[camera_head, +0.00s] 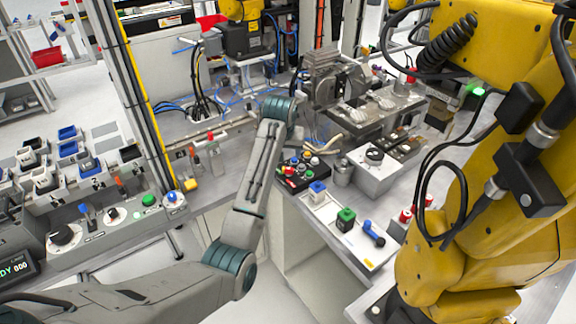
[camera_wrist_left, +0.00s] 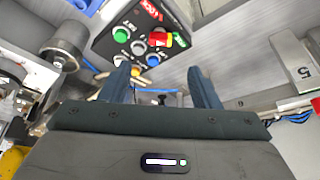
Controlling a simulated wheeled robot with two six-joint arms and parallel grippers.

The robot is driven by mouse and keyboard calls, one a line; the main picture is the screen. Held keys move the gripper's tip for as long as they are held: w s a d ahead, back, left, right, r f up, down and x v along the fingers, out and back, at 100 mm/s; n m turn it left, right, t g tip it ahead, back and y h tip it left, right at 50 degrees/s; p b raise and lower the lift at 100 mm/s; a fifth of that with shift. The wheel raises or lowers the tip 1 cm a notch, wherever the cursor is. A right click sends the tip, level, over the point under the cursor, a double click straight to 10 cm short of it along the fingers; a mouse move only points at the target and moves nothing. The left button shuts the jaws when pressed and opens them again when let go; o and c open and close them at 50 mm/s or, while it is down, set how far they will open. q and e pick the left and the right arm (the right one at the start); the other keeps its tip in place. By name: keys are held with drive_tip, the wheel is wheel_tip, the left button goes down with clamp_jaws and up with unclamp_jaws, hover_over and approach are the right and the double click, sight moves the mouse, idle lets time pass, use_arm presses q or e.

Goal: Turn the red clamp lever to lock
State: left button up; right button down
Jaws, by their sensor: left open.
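The red clamp lever (camera_wrist_left: 158,39) shows in the left wrist view on a black control panel (camera_wrist_left: 108,42). A red LOCK label is at the panel's upper edge, and a green label lies just beside the lever. In the head view the panel (camera_head: 303,184) is on the bench, and the lever is too small there to read its angle. My left gripper (camera_wrist_left: 162,88) is open and empty. Its two fingers point toward the panel's near edge, apart from the lever. In the head view the left gripper (camera_head: 306,134) is partly hidden beyond my wrist. My right gripper is not in view.
Green, white, blue and yellow buttons crowd the panel around the lever. A metal cylinder (camera_head: 343,174) stands beside it. A white tray (camera_head: 372,262) with coloured switches lies in front. A metal fixture (camera_head: 335,80) is behind, and a large yellow arm (camera_head: 500,190) fills the right.

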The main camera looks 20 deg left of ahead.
sight(288, 168)
use_arm(q)
drive_tip(key=p+x, duration=0.2)
drive_tip(key=x, duration=0.8)
drive_tip(key=shift+f+p, duration=0.2)
drive_tip(key=shift+p, duration=0.1)
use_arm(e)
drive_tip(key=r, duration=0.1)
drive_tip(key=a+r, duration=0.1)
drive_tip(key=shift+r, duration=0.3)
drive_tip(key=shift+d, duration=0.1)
use_arm(q)
drive_tip(key=shift+c, duration=0.7)
drive_tip(key=c, duration=0.8)
drive_tip(key=shift+c, duration=0.2)
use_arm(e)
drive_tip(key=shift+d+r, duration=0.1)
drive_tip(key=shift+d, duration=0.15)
